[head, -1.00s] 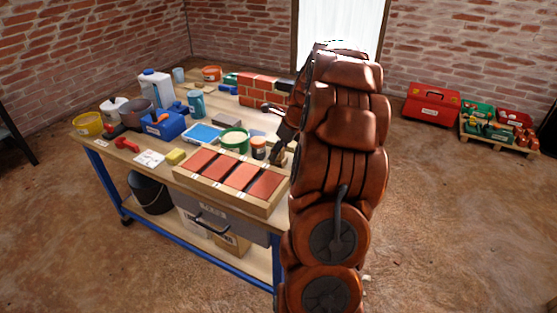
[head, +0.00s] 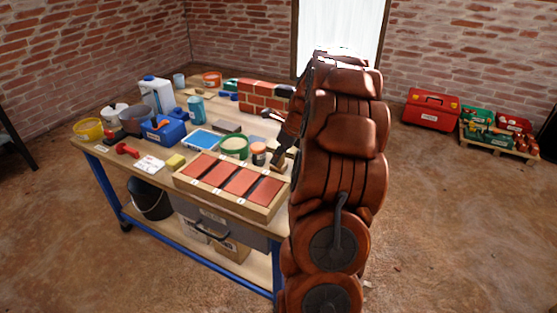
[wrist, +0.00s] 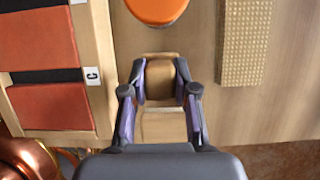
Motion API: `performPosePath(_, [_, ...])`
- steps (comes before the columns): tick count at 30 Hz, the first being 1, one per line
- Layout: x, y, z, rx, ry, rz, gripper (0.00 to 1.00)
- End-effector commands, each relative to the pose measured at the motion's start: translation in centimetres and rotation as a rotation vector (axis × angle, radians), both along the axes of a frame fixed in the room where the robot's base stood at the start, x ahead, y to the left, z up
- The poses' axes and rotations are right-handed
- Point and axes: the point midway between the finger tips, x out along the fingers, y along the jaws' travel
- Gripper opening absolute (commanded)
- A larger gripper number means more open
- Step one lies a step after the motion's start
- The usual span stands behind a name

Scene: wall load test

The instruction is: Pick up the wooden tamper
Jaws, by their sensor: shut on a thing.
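The wooden tamper (wrist: 160,80) is a brown wooden piece between my fingertips in the wrist view. My gripper (wrist: 160,88) is shut on it, one finger pressed to each side. In the head view the tamper (head: 277,165) shows as a small brown shape at the right end of the workbench, under my gripper (head: 281,153), beside the brick tray. My arm hides part of that area. I cannot tell whether the tamper touches the bench top.
The wooden tray of red bricks (head: 266,210) lies close on the left.

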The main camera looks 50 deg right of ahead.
Motion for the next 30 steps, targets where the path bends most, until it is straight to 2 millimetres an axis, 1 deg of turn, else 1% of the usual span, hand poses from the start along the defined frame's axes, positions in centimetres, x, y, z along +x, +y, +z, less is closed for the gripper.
performPosePath(5, [0.0,-0.1,1.3,-0.001,-0.002,-0.001,0.00])
performPosePath(8, [0.0,-0.1,2.7,-0.002,-0.003,0.000,0.00])
performPosePath(15, [0.0,-0.1,7.0,-0.002,-0.002,0.000,0.00])
performPosePath(19, [0.1,-0.1,9.0,-0.005,-0.003,0.000,0.00])
performPosePath(23, [0.0,0.0,9.9,0.000,0.000,0.000,0.00])
performPosePath(30, [0.0,0.0,9.9,0.001,0.000,0.000,0.00])
